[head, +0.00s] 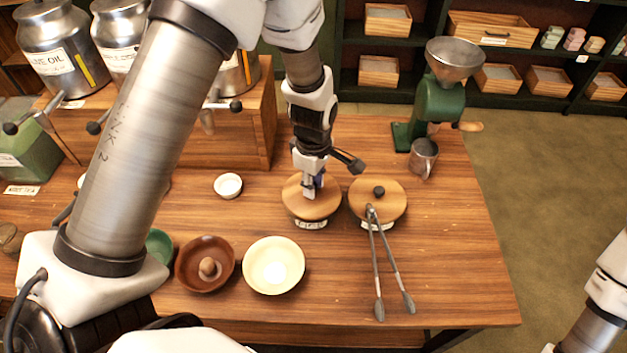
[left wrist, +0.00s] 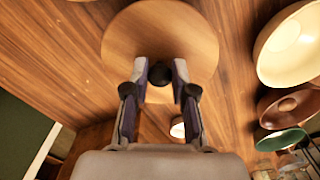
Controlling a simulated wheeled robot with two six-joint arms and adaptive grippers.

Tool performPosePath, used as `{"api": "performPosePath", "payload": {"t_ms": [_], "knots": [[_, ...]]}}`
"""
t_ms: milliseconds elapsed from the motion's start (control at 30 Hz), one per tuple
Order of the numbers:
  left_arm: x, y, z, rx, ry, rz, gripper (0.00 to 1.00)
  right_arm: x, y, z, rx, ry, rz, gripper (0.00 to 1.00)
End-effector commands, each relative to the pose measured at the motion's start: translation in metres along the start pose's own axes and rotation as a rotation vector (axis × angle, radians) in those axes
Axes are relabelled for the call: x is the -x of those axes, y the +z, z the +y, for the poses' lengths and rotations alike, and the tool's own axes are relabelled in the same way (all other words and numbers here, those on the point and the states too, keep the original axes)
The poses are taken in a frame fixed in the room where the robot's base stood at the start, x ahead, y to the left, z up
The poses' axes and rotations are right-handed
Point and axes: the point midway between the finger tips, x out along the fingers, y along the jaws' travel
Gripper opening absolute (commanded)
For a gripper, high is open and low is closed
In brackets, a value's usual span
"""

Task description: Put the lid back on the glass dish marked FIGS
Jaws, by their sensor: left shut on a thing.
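My left gripper (head: 312,190) is shut on the dark knob (left wrist: 160,74) of a round wooden lid (head: 327,205). In the left wrist view the lid (left wrist: 160,25) lies just beyond the fingertips. The lid is directly over a small glass dish with a white label (head: 310,224), whose lettering is partly covered and looks like FIGS. Most of the dish is hidden under the lid; I cannot tell whether the lid rests on it or hovers slightly above. My right gripper is outside the view.
To the right stands a second dish with a wooden lid (head: 392,192); metal tongs (head: 391,262) lean from it towards the front. A cream bowl (head: 274,265), brown bowl (head: 205,264) and small white dish (head: 228,186) are to the left. A green grinder (head: 440,100) and metal cup (head: 424,157) stand behind.

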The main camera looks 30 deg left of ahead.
Motion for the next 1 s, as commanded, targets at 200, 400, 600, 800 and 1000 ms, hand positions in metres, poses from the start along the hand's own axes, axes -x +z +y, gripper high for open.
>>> {"api": "performPosePath", "payload": {"t_ms": [200, 400, 600, 800, 1000], "knots": [[0.0, 0.0, -0.0001, 0.0, 0.0, 0.0, 0.09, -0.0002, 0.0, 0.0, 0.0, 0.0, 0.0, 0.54], [-0.0018, 0.0001, -0.0005, 0.001, -0.001, 0.0, 0.09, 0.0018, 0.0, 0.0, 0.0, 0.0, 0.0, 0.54], [-0.0048, 0.0001, -0.0005, 0.001, -0.001, 0.0, 0.09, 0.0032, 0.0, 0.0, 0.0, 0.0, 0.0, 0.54], [-0.005, 0.0001, -0.0005, 0.001, 0.0, 0.0, 0.43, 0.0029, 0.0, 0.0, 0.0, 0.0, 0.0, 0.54], [-0.005, 0.0001, -0.0006, 0.0, 0.0, 0.0, 0.55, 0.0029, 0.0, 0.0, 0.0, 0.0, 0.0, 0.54]]}}
